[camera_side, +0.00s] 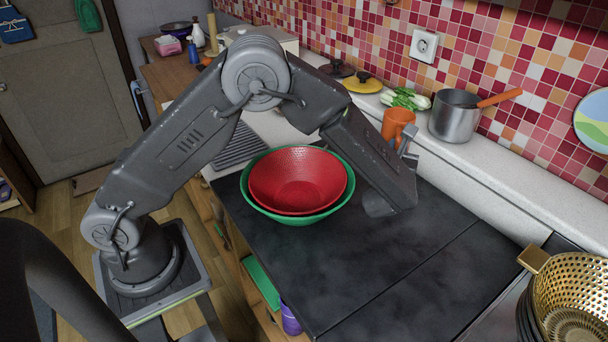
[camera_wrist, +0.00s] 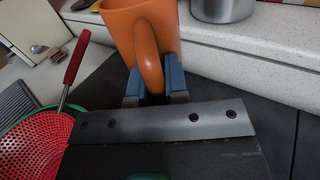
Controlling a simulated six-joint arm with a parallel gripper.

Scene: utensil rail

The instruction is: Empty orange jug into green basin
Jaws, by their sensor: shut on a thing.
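My gripper (camera_wrist: 154,84) is shut on the jug's handle, with a blue finger on each side; in the side view the gripper (camera_side: 407,142) is partly hidden by my wrist. I cannot tell whether the jug touches the surface. The inside of the jug is not visible. The green basin (camera_side: 300,220) stands on the dark counter to the left, apart from the jug.
A red perforated colander (camera_side: 297,178) sits inside the basin and covers its opening. A red handle (camera_wrist: 76,58) rises beside it. A steel saucepan (camera_side: 455,116) with an orange handle stands right of the jug. Leafy vegetables (camera_side: 405,99) lie behind. The dark counter (camera_side: 370,255) in front is clear.

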